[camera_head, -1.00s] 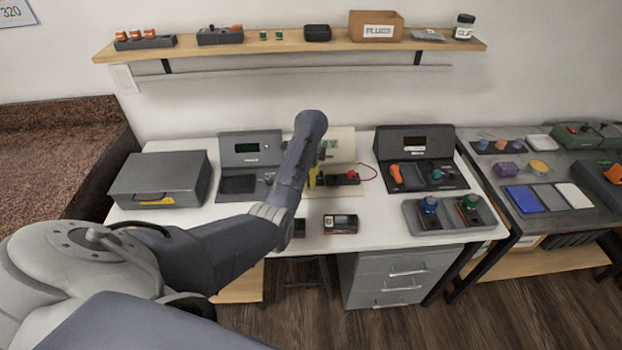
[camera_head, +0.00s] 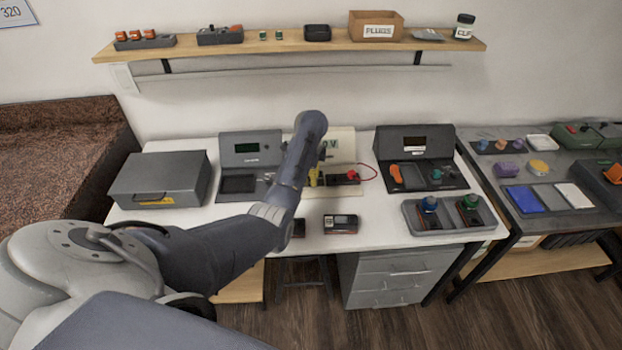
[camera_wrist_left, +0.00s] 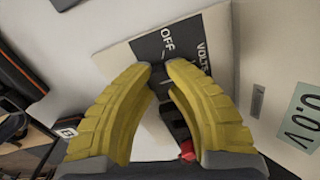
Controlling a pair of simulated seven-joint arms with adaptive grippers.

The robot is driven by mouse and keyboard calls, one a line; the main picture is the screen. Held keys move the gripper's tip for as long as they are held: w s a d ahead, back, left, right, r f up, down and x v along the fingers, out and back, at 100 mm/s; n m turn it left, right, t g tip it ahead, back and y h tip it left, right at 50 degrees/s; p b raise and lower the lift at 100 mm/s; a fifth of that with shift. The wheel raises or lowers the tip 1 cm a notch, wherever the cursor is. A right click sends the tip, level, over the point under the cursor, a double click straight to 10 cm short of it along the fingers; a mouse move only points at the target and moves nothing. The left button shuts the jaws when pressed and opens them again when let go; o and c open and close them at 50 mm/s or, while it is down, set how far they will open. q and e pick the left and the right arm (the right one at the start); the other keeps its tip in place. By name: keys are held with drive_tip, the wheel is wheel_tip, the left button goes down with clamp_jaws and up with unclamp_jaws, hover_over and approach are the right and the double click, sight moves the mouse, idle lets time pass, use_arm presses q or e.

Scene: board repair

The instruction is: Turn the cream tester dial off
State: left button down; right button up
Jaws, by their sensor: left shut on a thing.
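The cream tester (camera_head: 343,143) stands at the back of the white table, partly hidden behind my left arm in the head view. In the left wrist view its cream face (camera_wrist_left: 120,48) has a dark panel marked OFF and VOLTS (camera_wrist_left: 180,42), and its green display (camera_wrist_left: 303,120) reads like 0.0 V. My left gripper (camera_wrist_left: 158,72) has its yellow fingertips shut on the dark dial (camera_wrist_left: 160,84), just below the OFF mark. The fingers hide most of the dial, so its exact setting is unclear. My right gripper is in neither view.
A red plug (camera_head: 352,175) with a red lead is beside the gripper. A dark grey tester (camera_head: 252,149) stands to the left and another dark unit (camera_head: 415,142) to the right. A small meter (camera_head: 340,224) lies near the table's front edge.

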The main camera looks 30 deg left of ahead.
use_arm(q)
drive_tip(key=shift+n, duration=0.4)
drive_tip(key=n, duration=0.4)
drive_tip(key=shift+d+n, duration=0.1)
drive_tip(key=shift+n, duration=0.3)
drive_tip(key=n, duration=0.6)
drive_tip(key=shift+n, duration=0.3)
drive_tip(key=c, duration=1.1)
unclamp_jaws()
drive_tip(key=shift+c, duration=0.2)
wheel_tip(320, 180, up, 12)
